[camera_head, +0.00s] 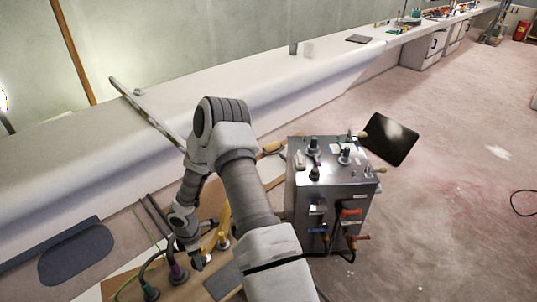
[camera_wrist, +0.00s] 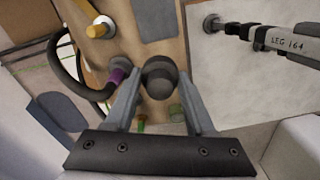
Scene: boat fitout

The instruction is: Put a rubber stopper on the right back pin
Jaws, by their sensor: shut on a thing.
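My gripper (camera_wrist: 160,92) is shut on a dark grey, round-topped rubber stopper (camera_wrist: 160,77), held between its two fingers above a wooden board (camera_wrist: 135,45). In the head view the gripper (camera_head: 196,260) points down over the same board (camera_head: 180,288) at the lower left, and the stopper cannot be made out clearly there. Beside the stopper in the wrist view are a purple-collared hose end (camera_wrist: 117,76) and a yellow piece with a white base (camera_wrist: 100,28). I cannot tell which part is the right back pin.
A metal box (camera_head: 330,200) with several dark knobs on top and cables on its front stands right of my arm. A long white ledge (camera_head: 240,85) runs behind. A dark panel (camera_head: 390,138) is beyond the box. The floor at right is mostly clear.

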